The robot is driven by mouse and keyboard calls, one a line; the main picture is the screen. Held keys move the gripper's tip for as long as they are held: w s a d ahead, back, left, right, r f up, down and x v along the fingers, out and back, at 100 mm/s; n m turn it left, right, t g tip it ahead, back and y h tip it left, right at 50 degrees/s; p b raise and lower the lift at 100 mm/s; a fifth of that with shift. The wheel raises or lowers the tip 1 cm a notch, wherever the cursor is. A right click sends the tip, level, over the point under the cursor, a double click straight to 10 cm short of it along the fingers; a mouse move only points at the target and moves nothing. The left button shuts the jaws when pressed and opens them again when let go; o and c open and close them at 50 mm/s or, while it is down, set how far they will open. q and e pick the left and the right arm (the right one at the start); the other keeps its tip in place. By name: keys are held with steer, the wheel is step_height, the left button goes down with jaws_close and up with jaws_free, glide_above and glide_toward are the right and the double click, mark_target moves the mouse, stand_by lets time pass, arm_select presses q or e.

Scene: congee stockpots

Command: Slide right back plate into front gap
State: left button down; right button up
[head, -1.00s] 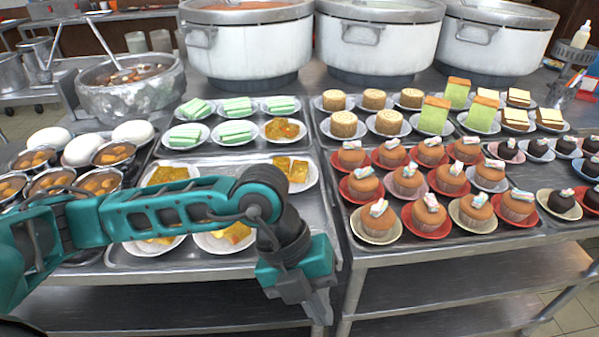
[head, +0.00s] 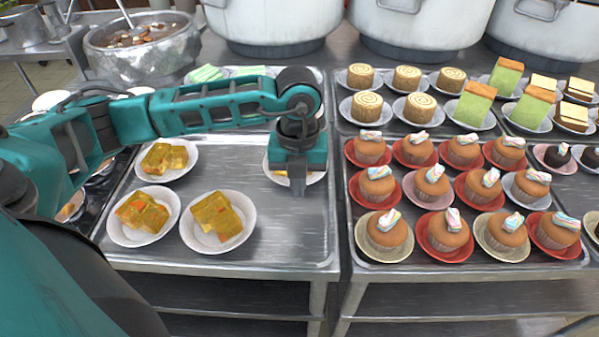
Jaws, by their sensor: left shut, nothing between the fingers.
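The right back plate (head: 276,181) is white and round and carries yellow cake. It sits at the right of the near left tray (head: 275,255), mostly hidden behind my left gripper. My left gripper (head: 297,190) points down over this plate with its fingers shut and empty. I cannot tell whether the fingertips touch the plate. Two front plates of yellow cake, a left one (head: 116,236) and a middle one (head: 190,236), stand along the tray's front. Bare tray lies right of the middle one, in front of the right back plate. My right gripper is not in view.
A third plate of yellow cake (head: 141,172) stands at the back left of the same tray. Cupcakes on red and pale plates fill the neighbouring tray (head: 350,235) on the right. Large white pots (head: 270,25) stand behind.

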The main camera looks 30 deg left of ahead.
arm_select(q)
steer(key=shift+w+a, duration=0.35)
steer(key=shift+w, duration=0.3)
steer(key=shift+w+a, duration=0.35)
steer(key=shift+w, duration=0.25)
steer(key=shift+w+a+f, duration=0.15)
steer(key=shift+w+f, duration=0.05)
steer(key=shift+f+b, duration=0.3)
steer(key=shift+f, duration=0.35)
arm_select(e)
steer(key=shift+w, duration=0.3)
